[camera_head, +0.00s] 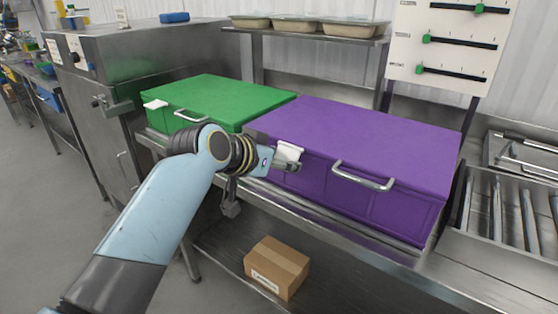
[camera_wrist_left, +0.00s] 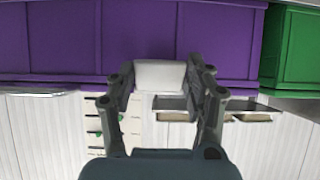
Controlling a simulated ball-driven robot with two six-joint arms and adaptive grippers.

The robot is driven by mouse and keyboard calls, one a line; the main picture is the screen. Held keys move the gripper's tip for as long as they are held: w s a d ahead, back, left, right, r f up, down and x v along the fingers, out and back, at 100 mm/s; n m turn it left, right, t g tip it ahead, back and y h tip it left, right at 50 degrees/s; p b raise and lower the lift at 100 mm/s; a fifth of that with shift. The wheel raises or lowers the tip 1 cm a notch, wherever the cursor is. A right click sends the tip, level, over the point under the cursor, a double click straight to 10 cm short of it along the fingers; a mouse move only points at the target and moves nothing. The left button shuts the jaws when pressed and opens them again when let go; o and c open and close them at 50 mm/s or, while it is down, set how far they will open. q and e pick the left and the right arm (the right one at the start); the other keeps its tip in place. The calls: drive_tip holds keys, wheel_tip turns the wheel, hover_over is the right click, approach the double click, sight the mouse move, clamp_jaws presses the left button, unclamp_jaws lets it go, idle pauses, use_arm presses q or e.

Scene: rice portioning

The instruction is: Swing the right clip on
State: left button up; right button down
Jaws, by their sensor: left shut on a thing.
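A purple box (camera_head: 370,135) with a closed lid stands on the steel counter. A metal handle (camera_head: 363,177) is on its front. A white clip (camera_head: 289,151) sits at the front of the box, left of the handle. My left gripper (camera_head: 287,165) is at this clip, its fingers partly hidden by the wrist. In the left wrist view, which looks upside down, the gripper (camera_wrist_left: 160,82) has its fingers on both sides of the white clip (camera_wrist_left: 160,74), against the purple box (camera_wrist_left: 150,35). No clip shows right of the handle. My right gripper is not in view.
A green box (camera_head: 220,98) with a white clip (camera_head: 155,104) stands left of the purple one. A roller conveyor (camera_head: 510,215) is at the right. A cardboard box (camera_head: 276,267) lies on the lower shelf. Trays (camera_head: 305,25) rest on a rack behind.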

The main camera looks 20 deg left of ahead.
sight(285, 156)
use_arm(q)
drive_tip(key=shift+w+f, duration=0.1)
drive_tip(key=shift+w, duration=0.05)
drive_tip(key=shift+w+d+f, duration=0.2)
drive_tip(key=shift+w, duration=0.2)
drive_tip(key=shift+w+d+p, duration=0.15)
drive_tip(key=shift+w+p, duration=0.3)
drive_tip(key=shift+p, duration=0.05)
drive_tip(key=shift+w, duration=0.1)
drive_tip(key=shift+o, duration=0.8)
drive_tip(key=shift+w+d+b, duration=0.1)
drive_tip(key=shift+w+b, duration=0.25)
drive_tip(key=shift+b, duration=0.05)
drive_tip(key=shift+o, duration=1.4)
drive_tip(key=shift+w+d, duration=0.15)
drive_tip(key=shift+w, duration=0.1)
drive_tip(key=shift+o, duration=0.7)
drive_tip(key=shift+w+d, duration=0.15)
drive_tip(key=shift+w, duration=0.05)
drive_tip(key=shift+w, duration=0.1)
